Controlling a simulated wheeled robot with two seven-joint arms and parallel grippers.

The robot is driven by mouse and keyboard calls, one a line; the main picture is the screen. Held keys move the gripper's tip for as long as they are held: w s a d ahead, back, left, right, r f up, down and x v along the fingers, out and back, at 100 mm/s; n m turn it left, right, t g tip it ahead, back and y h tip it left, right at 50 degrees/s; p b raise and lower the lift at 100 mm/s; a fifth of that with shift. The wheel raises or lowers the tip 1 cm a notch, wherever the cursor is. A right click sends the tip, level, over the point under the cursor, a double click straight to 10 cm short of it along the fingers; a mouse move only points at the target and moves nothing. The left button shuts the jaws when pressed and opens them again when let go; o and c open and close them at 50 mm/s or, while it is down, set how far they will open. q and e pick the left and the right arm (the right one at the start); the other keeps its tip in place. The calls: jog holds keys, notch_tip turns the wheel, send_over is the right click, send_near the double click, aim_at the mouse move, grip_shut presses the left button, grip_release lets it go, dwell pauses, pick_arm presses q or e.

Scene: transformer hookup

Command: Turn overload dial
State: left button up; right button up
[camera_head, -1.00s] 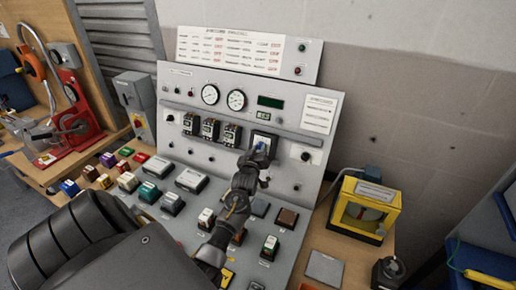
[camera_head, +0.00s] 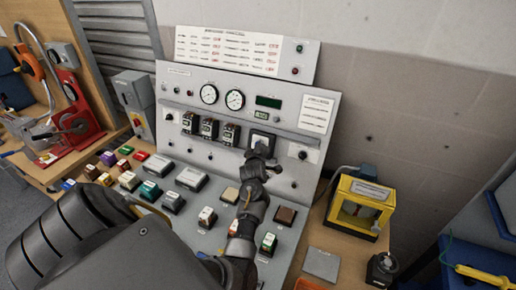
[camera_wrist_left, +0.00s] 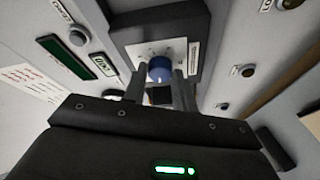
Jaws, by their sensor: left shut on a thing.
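The overload dial is a blue round knob (camera_wrist_left: 160,69) on a pale scale plate in a dark square housing, seen in the left wrist view. In the head view the housing (camera_head: 261,138) sits on the upright panel, right of the row of breakers, and the knob is hidden behind my gripper. My left gripper (camera_head: 262,156) is at the front of the housing. In the left wrist view its two fingers (camera_wrist_left: 159,85) stand on either side of the knob, shut on it. My right gripper is not in view.
The grey panel (camera_head: 318,158) carries two gauges (camera_head: 222,97), a green display (camera_head: 269,102) and several breakers (camera_head: 209,129). Several coloured blocks lie on the sloped board below. A yellow box (camera_head: 357,207) stands to the right. A red device (camera_head: 78,120) stands at far left.

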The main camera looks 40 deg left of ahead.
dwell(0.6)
pick_arm(q)
jog(key=o, duration=1)
jog(key=shift+c, duration=0.2)
